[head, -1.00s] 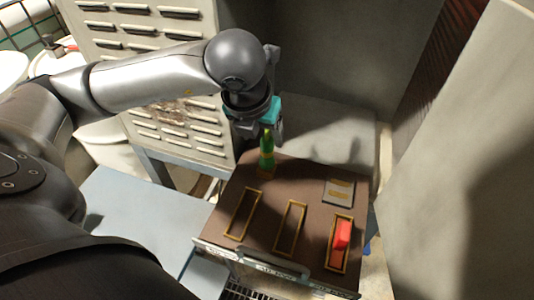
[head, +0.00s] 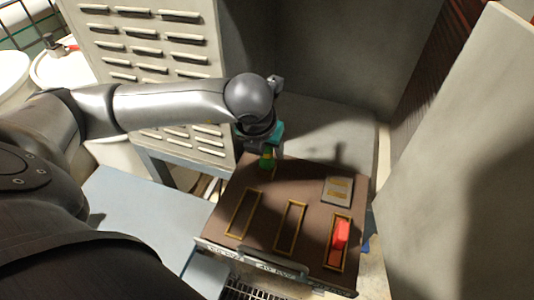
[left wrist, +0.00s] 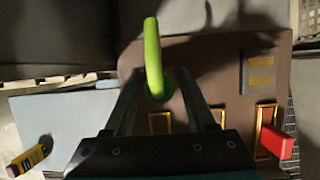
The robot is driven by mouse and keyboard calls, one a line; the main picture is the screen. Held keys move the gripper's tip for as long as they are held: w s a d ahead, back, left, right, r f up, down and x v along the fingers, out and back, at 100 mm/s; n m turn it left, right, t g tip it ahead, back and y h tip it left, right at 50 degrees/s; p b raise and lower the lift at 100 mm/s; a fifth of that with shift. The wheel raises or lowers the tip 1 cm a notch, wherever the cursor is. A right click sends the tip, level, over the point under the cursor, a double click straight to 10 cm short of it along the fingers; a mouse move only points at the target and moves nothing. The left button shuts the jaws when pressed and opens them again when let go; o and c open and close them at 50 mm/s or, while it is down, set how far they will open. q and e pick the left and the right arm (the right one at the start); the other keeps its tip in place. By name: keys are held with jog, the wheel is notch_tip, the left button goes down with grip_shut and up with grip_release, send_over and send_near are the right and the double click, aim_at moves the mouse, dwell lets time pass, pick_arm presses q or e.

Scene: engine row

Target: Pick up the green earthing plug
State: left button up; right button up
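The green earthing plug (head: 268,160) stands upright near the back edge of the brown panel (head: 262,228). My left gripper (head: 264,145) has come down over it from above and hides its upper part in the head view. In the left wrist view the plug (left wrist: 153,60) shows as a bright green handle between the two fingers of the gripper (left wrist: 161,88). The fingers are apart, one on each side, with a gap visible. I cannot tell whether either finger touches it. My right gripper is not in view.
A red switch (head: 341,234) stands in the right slot of the panel. A grey plate (head: 338,190) lies behind it. A vented grey cabinet (head: 150,60) stands behind my left arm. A yellow and black object (left wrist: 28,160) lies at lower left in the wrist view.

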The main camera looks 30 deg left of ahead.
pick_arm(q)
grip_shut()
dwell(0.5)
